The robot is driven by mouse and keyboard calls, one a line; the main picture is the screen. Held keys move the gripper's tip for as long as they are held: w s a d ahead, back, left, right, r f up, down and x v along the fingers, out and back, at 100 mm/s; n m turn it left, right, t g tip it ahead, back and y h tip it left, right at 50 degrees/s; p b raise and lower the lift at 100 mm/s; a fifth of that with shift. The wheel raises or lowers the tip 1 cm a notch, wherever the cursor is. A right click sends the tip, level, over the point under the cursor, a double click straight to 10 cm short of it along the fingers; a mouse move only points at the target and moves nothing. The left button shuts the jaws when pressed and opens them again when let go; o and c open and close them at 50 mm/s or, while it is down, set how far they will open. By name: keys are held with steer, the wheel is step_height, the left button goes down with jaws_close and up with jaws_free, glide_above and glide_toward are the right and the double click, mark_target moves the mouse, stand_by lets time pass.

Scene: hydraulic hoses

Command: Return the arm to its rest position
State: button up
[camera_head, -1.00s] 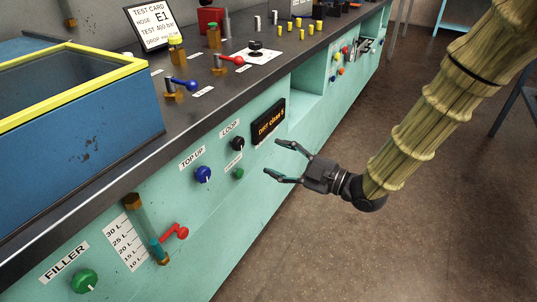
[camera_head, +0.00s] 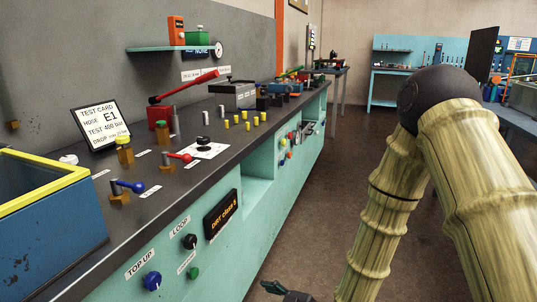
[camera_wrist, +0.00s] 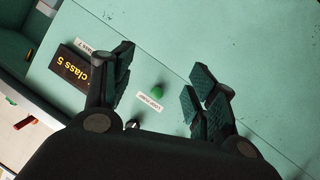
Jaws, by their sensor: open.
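My gripper shows in the wrist view (camera_wrist: 160,92) with its two fingers spread apart and nothing between them. Beyond the fingers is the teal panel front with a green button (camera_wrist: 158,91) and a small white label below it. In the head view only part of my gripper (camera_head: 285,292) shows at the bottom edge, in front of the bench and apart from it. My arm, in a bamboo-like cover, is bent at a dark joint on the right of the head view.
The teal bench (camera_head: 225,255) runs along the left, with a dirt class display (camera_head: 221,215), a blue knob (camera_head: 152,281) and valve levers on top. A blue tank (camera_head: 50,225) stands at left. Brown floor (camera_head: 310,190) lies open between the bench and my arm.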

steer(key=s+d+f+m+g+h, duration=0.1)
steer(key=s+d+f+m+h, duration=0.1)
steer(key=s+d+f+m, duration=0.3)
steer(key=s+d+f+h, duration=0.1)
steer(key=d+f+h, duration=0.1)
steer(key=f, duration=0.6)
steer(key=s+d+f+m+g+h, duration=0.25)
steer(key=s+d+f, duration=0.3)
steer(key=s, duration=0.35)
steer(key=s+d+f+m+g+h, duration=0.2)
steer(key=s+d+f+m, duration=0.2)
steer(key=s+d, duration=0.3)
steer(key=s+d+f+m+g+h, duration=0.3)
steer(key=s+d+f+m, duration=0.15)
steer(key=s, duration=0.55)
step_height(320, 180, up, 28)
steer(key=p, duration=2.8)
steer(key=shift+p, duration=0.4)
